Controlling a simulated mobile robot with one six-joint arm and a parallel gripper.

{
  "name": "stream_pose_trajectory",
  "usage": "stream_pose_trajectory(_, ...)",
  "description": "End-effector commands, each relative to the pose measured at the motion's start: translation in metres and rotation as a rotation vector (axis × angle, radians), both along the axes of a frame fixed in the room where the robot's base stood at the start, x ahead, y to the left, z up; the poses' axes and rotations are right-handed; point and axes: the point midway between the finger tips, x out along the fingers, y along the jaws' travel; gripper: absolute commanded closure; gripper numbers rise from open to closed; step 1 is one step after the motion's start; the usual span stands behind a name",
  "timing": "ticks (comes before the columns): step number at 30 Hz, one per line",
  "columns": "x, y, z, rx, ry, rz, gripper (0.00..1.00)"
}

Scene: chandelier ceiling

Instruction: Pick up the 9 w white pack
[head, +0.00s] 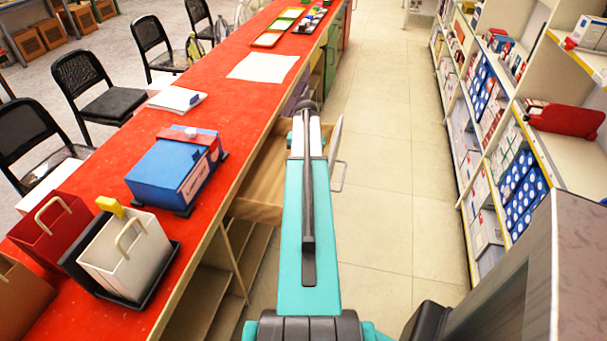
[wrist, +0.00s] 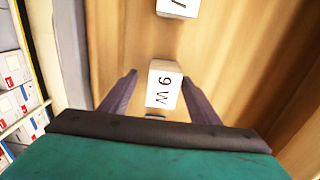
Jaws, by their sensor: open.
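The white pack marked "9 W" (wrist: 164,88) is a small white box. In the wrist view it lies in an open drawer with a wooden bottom (wrist: 125,45). My gripper (wrist: 160,77) is open, with one dark finger on each side of the pack. I cannot tell if either finger touches it. The near end of the pack is close to my palm. In the head view the open drawer (head: 262,170) shows beside my arm; the pack and my fingers are hidden there.
Another white box (wrist: 178,7) lies farther up in the drawer. The red counter (head: 105,135) holds a blue box (head: 168,170) and bags. Shelves with packs (head: 515,165) line the right. The tiled aisle floor (head: 375,160) is clear.

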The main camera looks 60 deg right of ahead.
Motion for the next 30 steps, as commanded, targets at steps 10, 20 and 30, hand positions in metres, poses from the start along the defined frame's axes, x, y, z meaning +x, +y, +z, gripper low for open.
stream_pose_trajectory(10,0.0005,0.0003,-0.0031,-0.001,0.000,0.001,0.44)
stream_pose_trajectory(20,0.0008,0.0006,-0.0030,0.000,0.000,0.001,0.52)
stream_pose_trajectory(30,0.0010,0.0007,-0.0029,0.000,0.000,0.002,0.89)
